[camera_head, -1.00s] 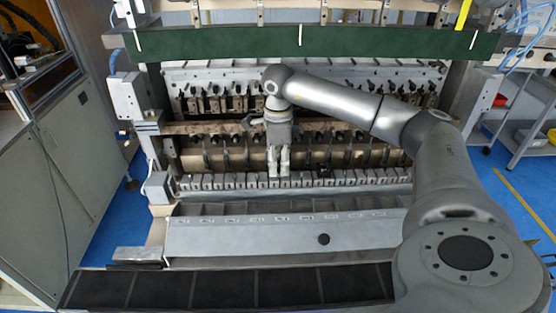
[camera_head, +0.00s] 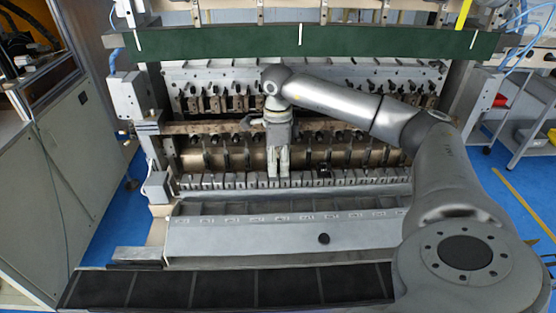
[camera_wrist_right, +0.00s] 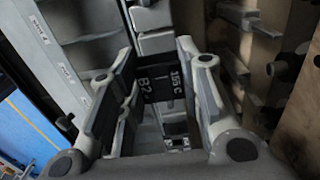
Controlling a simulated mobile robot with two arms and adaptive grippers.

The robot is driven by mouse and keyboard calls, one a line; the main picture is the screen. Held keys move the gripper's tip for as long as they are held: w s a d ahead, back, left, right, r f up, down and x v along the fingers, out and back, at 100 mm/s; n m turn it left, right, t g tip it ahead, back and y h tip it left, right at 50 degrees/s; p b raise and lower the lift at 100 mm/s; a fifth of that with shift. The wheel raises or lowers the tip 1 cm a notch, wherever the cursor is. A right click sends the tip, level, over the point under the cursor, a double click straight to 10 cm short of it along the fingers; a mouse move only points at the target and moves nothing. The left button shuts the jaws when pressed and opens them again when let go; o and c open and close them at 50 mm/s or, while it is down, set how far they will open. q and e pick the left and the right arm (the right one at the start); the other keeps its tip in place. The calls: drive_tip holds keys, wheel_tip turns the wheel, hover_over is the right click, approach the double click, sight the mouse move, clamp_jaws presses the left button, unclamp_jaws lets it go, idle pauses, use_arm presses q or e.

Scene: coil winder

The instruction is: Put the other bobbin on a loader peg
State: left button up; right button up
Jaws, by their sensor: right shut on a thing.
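My right gripper (camera_head: 279,178) points down at the row of pale blocks and pegs (camera_head: 230,181) along the front of the winder. In the right wrist view its two fingers (camera_wrist_right: 158,75) flank a dark piece with white lettering, which looks like the bobbin (camera_wrist_right: 158,84). The gripper is shut on it. In the head view the fingers hide the held piece. I cannot tell whether it touches a peg. A small black piece (camera_head: 323,172), possibly another bobbin, sits in the row right of the gripper. My left gripper is out of view.
Dark trays (camera_head: 230,287) run along the near edge. Machine bars and spindles (camera_head: 225,150) stand close behind the gripper.

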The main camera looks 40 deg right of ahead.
drive_tip(key=shift+f, duration=0.15)
drive_tip(key=shift+f+b, duration=0.7)
drive_tip(key=shift+f, duration=0.2)
drive_tip(key=shift+f, duration=0.1)
drive_tip(key=o, duration=0.8)
drive_tip(key=shift+c, duration=0.2)
